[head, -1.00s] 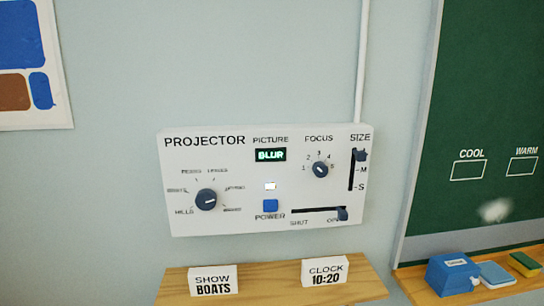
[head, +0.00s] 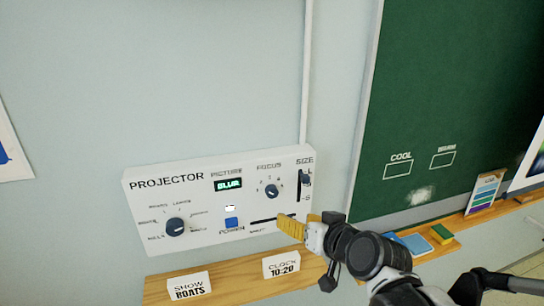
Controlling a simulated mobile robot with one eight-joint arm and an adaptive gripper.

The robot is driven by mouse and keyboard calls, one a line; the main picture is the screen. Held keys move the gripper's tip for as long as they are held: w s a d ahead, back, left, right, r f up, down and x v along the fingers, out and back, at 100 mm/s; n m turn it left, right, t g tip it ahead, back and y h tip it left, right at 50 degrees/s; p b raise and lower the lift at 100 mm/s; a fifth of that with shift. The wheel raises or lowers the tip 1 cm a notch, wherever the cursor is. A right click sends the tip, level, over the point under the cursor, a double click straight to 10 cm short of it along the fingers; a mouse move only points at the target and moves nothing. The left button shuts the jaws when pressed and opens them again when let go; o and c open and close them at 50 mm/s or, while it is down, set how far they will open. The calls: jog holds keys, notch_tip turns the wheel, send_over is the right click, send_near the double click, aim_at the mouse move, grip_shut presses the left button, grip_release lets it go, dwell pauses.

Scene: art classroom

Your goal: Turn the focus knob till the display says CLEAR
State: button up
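The white projector panel (head: 150,205) is on the wall in the head view. Its small green-lit PICTURE display (head: 228,184) reads BLUR. The dark round FOCUS knob (head: 271,190) sits right of the display, with numbers around it too blurred to read surely. My gripper (head: 281,226), with yellow ribbed fingers, is in front of the panel's lower right, below the focus knob and apart from it in the picture. It covers the right part of the lower slider. I cannot tell the finger gap or whether it touches the panel.
The panel also has a larger picture dial (head: 175,227), a blue POWER button (head: 231,222) and a SIZE slider (head: 305,177). Below is a wooden shelf (head: 236,285) with SHOW BOATS (head: 188,286) and CLOCK 10:20 (head: 281,265) cards. A chalkboard (head: 450,90) stands at right.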

aim_at(274, 194)
jog(key=shift+t+y, duration=0.3)
jog(key=shift+t, duration=0.2)
jog(key=w+a, duration=0.2)
jog(key=w, duration=0.1)
jog(key=w+a, duration=0.1)
jog(key=w, duration=0.3)
jog(key=w+a+p, duration=0.1)
jog(key=w+a, duration=0.1)
jog(key=w, duration=0.2)
jog(key=shift+a+f, duration=0.1)
jog(key=shift+a, duration=0.2)
grip_shut()
